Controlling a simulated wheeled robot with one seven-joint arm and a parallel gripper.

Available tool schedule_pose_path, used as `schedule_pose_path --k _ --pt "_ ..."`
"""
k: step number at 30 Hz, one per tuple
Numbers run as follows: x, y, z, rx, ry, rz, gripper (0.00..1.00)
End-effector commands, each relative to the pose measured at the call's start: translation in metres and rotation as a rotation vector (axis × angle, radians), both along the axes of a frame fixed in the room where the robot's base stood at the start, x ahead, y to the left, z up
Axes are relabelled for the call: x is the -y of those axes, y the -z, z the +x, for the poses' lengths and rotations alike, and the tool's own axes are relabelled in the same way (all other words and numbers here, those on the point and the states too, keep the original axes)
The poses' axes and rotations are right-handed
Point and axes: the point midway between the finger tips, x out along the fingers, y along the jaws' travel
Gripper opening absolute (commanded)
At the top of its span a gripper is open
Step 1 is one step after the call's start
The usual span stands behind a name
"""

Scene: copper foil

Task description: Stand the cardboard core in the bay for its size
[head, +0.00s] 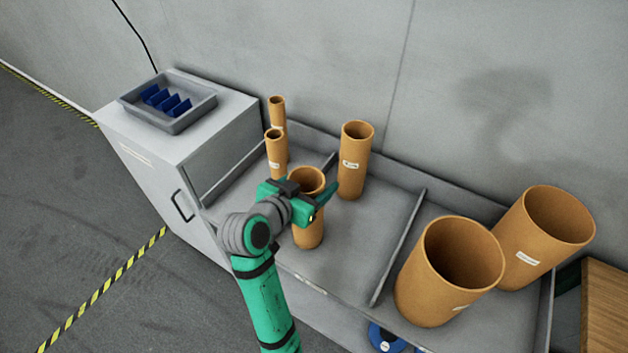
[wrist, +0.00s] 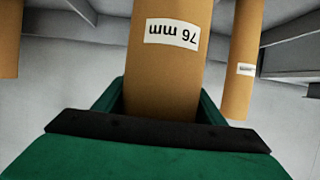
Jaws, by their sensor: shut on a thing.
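The cardboard core (head: 308,236) is a brown open tube, upright as far as I can see. In the wrist view its label reads 76 mm, upside down in the picture (wrist: 172,32). My gripper (head: 302,200) is shut around its side, green fingers on both sides of it, also in the wrist view (wrist: 163,98). The core is over the middle bay (head: 345,235), near its front edge. I cannot tell whether its base touches the floor. A similar core (head: 355,160) stands behind it in that bay.
Two thin cores (head: 275,150) stand in the left bay. Two wide cores (head: 452,275) stand in the right bay. A low divider (head: 400,245) separates the middle and right bays. A grey cabinet (head: 190,145) with a tray (head: 180,122) is at left. Floor remains clear right of the held core.

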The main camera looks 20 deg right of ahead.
Motion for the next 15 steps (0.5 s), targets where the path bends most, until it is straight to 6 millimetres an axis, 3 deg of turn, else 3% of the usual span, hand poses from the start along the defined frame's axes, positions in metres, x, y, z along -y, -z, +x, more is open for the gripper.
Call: schedule_pose_path --k 9,10,12,15 --pt "-0.0016 0.0023 0.0007 0.002 -0.003 0.000 0.20" --pt "-0.0016 0.0023 0.0007 0.001 -0.002 0.000 0.71" --pt "-0.0015 0.0021 0.0007 0.001 -0.002 0.000 0.82" --pt "-0.0015 0.0021 0.0007 0.001 -0.002 0.000 0.82"
